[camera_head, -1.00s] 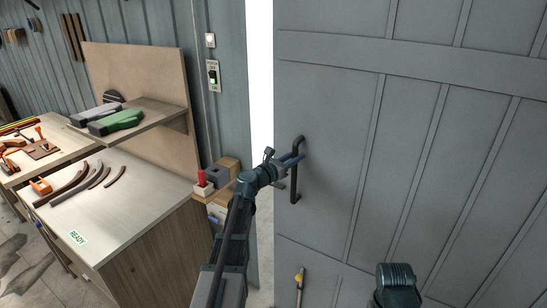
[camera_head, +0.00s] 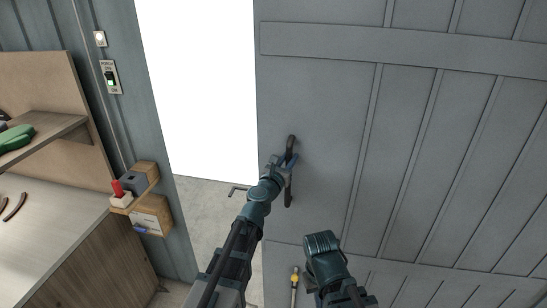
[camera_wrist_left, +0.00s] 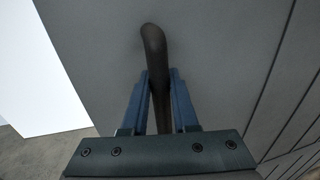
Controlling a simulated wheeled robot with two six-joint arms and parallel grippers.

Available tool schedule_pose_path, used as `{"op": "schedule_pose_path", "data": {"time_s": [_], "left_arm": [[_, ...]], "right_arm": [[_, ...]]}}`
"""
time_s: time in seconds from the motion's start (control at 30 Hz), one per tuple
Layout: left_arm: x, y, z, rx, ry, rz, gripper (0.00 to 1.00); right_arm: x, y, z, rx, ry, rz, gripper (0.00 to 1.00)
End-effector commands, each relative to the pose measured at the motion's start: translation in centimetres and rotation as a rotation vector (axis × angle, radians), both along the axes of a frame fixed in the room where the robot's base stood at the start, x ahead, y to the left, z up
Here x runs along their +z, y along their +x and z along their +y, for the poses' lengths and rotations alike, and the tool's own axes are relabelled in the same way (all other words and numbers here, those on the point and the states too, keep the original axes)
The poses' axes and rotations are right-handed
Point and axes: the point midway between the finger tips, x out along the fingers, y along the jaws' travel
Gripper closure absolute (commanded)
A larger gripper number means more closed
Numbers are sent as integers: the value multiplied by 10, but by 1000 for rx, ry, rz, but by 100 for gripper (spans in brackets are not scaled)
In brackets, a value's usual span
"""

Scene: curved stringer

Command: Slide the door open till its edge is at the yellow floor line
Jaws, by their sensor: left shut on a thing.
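The grey panelled door (camera_head: 320,110) fills the right of the head view. Its left edge stands well clear of the wall, with a wide bright opening (camera_head: 197,90) between them. The dark upright bar handle (camera_head: 288,195) is near that edge. My left gripper (camera_head: 291,158) is shut on the handle; in the left wrist view its blue fingers (camera_wrist_left: 160,95) lie on both sides of the bar (camera_wrist_left: 154,45). My right gripper is out of view; only part of that arm shows low in the head view. I see no yellow floor line.
A workbench (camera_head: 45,200) with a shelf stands at the left. A yellow-topped rod (camera_head: 295,280) is low by the door. Bare floor (camera_head: 200,205) shows in the opening.

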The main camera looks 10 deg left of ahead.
Motion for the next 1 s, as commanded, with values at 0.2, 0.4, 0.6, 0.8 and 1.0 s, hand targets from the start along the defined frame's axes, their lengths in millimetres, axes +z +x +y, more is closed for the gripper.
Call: {"op": "schedule_pose_path", "data": {"time_s": [0.2,0.4,0.6,0.8,1.0], "left_arm": [[1,0,-20,-7,-2,1,100],[1,0,-22,-6,-2,1,100],[1,1,-21,-3,-2,1,100],[1,0,-21,-4,-1,0,43],[1,0,-21,-6,-1,0,43]], "right_arm": [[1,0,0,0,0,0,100],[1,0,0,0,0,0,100],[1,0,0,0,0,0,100],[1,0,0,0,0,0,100],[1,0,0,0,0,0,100]]}}
